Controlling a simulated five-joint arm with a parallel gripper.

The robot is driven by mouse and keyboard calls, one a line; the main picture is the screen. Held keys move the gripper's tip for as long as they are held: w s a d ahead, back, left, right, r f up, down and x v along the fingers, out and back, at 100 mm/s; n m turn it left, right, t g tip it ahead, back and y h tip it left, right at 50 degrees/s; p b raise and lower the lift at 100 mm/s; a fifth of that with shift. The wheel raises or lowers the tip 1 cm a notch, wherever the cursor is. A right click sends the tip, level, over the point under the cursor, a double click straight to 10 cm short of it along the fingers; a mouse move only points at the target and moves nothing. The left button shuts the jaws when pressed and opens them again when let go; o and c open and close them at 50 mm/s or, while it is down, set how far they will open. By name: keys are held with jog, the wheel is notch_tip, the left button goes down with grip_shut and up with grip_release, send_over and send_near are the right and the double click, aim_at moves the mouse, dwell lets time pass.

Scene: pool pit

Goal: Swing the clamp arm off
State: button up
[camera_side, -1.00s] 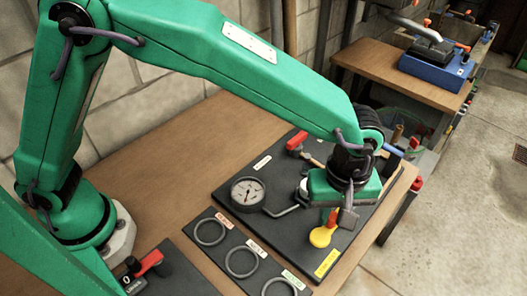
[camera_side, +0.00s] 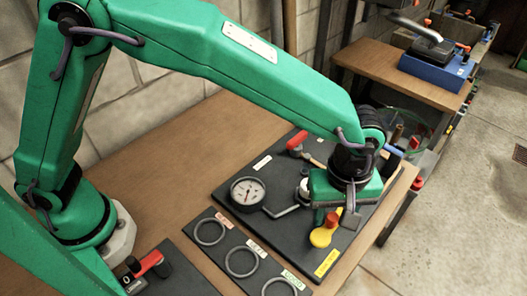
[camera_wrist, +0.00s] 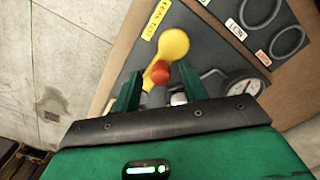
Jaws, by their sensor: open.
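A yellow arm with a round end (camera_side: 321,238) lies over the dark board; it looks like the clamp arm. An orange-red knob (camera_side: 331,219) stands at its inner end. In the wrist view, the yellow arm (camera_wrist: 174,45) points up and away from me, and the knob (camera_wrist: 160,72) shows between my two green fingers. My gripper (camera_wrist: 159,80) is open. In the side view, my gripper (camera_side: 338,205) is just above and behind the knob. I cannot tell whether a finger touches it. The yellow arm's inner end and pivot are partly hidden.
A round gauge (camera_side: 248,193) with a bent grey pipe sits left of my gripper on the dark board (camera_side: 268,168). A red-handled lever (camera_side: 297,142) is behind. A panel with several rings (camera_side: 240,262) lies in front. Bare wood (camera_side: 165,180) is free at left.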

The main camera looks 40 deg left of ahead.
aim_at(333, 216)
jog(key=shift+r, duration=3.8)
jog(key=shift+w+a+r, duration=0.1)
jog(key=shift+a+r, duration=0.1)
jog(key=shift+a, duration=0.05)
jog(key=a+r+m+t+h, duration=0.15)
jog(key=a+r, duration=0.25)
jog(key=a, duration=0.6)
jog(key=a+r+m+t, duration=0.1)
jog(key=a+r+m, duration=0.25)
jog(key=a, duration=0.65)
jog(key=s+a+m+t, duration=0.1)
jog(key=s+a+m, duration=0.1)
jog(key=s+a, duration=0.3)
jog(key=s+a+f+m+t+y, duration=0.1)
jog(key=s+a+m+t, duration=0.1)
jog(key=s+a, duration=0.4)
jog(key=a, duration=0.5)
jog(key=shift+a+f, duration=0.15)
jog(key=shift+a, duration=0.15)
